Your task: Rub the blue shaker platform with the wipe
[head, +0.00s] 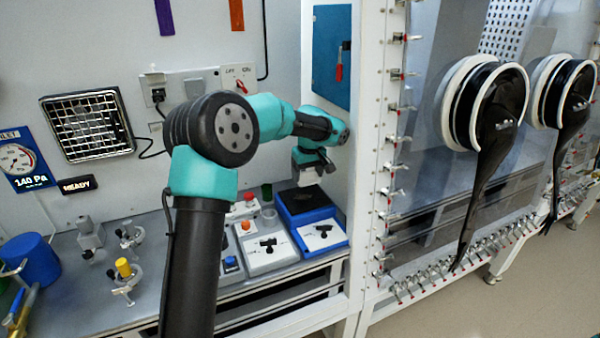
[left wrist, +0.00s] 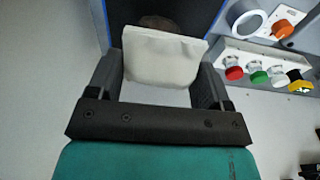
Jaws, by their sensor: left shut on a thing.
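The blue shaker (head: 318,215) stands at the right end of the bench, with a dark top platform (head: 300,199) and a white front panel. My left gripper (head: 310,158) is shut on the white wipe (head: 307,175), which hangs below the jaws near the back of the platform. In the left wrist view the wipe (left wrist: 162,60) sits between the two dark fingers, and part of the dark platform (left wrist: 190,14) shows behind it. I cannot tell whether the wipe touches the platform. My right gripper is out of view.
Left of the shaker is a white instrument (head: 268,250) with a small cup (head: 269,212) behind it. Clamps and a yellow-topped part (head: 123,268) stand further left, beside a blue container (head: 32,260). A white frame post (head: 368,150) rises close on the right.

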